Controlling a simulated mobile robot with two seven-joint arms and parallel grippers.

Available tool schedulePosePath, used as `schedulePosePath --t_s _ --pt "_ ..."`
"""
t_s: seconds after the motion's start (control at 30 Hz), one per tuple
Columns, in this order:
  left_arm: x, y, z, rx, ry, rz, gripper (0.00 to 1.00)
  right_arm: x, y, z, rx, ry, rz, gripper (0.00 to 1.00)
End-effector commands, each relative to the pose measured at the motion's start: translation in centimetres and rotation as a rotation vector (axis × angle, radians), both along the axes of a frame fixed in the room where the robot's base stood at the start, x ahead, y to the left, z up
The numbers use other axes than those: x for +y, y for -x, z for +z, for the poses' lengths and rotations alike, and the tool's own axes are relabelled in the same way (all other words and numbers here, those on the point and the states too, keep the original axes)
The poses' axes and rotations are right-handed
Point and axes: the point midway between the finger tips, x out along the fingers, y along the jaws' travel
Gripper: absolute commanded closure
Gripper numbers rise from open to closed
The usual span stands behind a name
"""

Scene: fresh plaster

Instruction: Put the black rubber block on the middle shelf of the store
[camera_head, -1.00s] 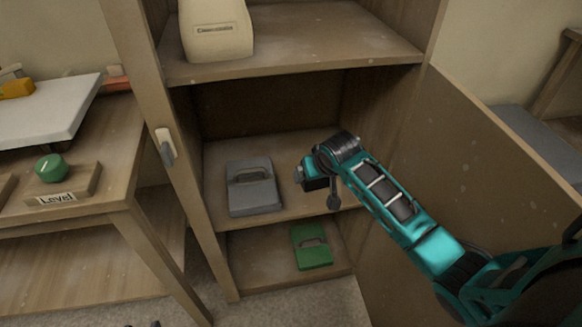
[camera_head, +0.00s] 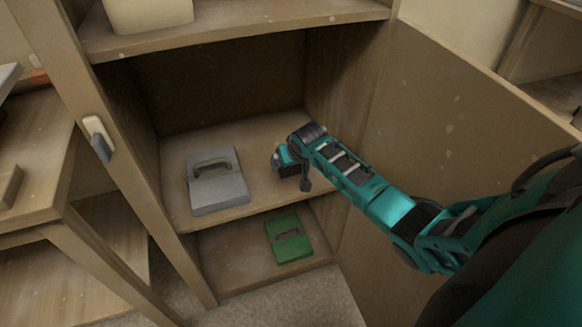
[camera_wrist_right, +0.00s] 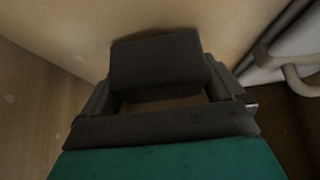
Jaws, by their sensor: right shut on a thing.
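The store is an open wooden cabinet with a top shelf (camera_head: 240,32), a middle shelf (camera_head: 262,140) and a lower shelf (camera_head: 225,262). My right gripper (camera_wrist_right: 160,95) is shut on the black rubber block (camera_wrist_right: 155,60), which fills the space between its fingers in the right wrist view. In the head view my right arm reaches in from the right, and its wrist is at the right part of the middle shelf. The block is hard to make out there, and I cannot tell whether it touches the shelf. My left gripper is not in view.
A grey block with a handle (camera_head: 220,190) sits on the left of the middle shelf. A green block with a handle (camera_head: 291,246) lies on the lower shelf. The open door (camera_head: 465,115) stands at the right, and a wooden table (camera_head: 35,165) at the left.

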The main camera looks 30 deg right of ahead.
Motion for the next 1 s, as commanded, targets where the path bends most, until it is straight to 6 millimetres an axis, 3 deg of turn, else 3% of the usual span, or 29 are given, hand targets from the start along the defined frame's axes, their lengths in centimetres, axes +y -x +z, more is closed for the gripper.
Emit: schedulePosePath --t_s 0.1,0.43,0.47,0.5,0.8,1.0 --pt "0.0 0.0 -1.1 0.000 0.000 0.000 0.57 0.0 0.0 -1.9 -0.001 0.000 0.000 0.43" --pt "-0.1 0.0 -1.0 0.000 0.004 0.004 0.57 0.0 0.0 -2.0 -0.002 0.000 0.000 0.43" --pt "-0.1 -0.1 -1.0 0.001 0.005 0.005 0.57 0.0 0.0 -2.1 0.000 0.000 0.000 0.04" --pt "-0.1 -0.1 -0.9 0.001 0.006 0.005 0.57 0.0 0.0 -2.1 0.000 0.000 0.000 0.00" --pt "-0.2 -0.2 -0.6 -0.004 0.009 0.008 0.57 0.0 0.0 -1.7 0.000 0.000 0.000 0.00" --pt "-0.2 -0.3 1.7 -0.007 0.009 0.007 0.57 0.2 0.7 -0.3 0.002 0.000 -0.001 0.00"
